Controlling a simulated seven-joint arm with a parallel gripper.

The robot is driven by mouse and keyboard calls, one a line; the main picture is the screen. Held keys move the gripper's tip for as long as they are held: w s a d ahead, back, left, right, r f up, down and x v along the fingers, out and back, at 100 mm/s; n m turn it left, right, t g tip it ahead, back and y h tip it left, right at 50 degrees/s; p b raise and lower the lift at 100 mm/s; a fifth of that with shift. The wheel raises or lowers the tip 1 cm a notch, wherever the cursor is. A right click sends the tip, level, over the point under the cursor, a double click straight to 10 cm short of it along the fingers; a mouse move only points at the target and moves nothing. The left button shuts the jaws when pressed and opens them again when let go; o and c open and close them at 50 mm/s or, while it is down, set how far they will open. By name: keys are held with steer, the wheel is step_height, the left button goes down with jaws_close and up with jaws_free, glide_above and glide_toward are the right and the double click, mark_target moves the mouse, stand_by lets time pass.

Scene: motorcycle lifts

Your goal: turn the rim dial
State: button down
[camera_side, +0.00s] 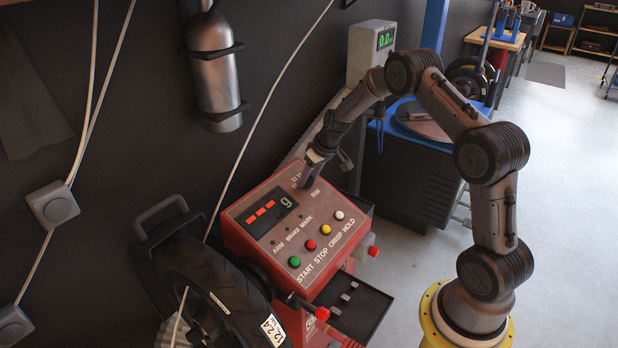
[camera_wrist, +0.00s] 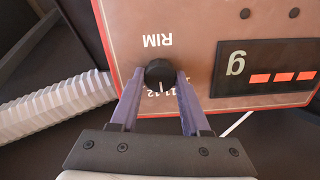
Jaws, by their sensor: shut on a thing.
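The rim dial (camera_wrist: 160,72) is a small round black knob with a white pointer line, on the brown panel beside the word RIM in the wrist view. My gripper (camera_wrist: 161,82) has its two purple fingers on either side of the knob, shut on it. The wrist view looks at the panel upside down, and the pointer is toward printed numbers, of which 11 and 12 can be read. In the side view my gripper (camera_side: 309,181) is at the top right corner of the red control box (camera_side: 330,225), and its fingers hide the dial there.
The panel has a display (camera_side: 268,213) with red dashes, and green, red, yellow and white buttons below. A tire (camera_side: 215,290) stands left of the box, and a black tray (camera_side: 358,308) juts from its front. A grey ribbed hose (camera_wrist: 60,105) passes beside the panel.

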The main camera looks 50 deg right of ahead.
steer(key=shift+r+m, duration=0.1)
steer(key=shift+m, duration=2.1)
steer(key=shift+c, duration=1.9)
jaws_free()
steer(key=v, duration=1.3)
steer(key=shift+s+r, duration=0.15)
steer(key=shift+r, duration=0.2)
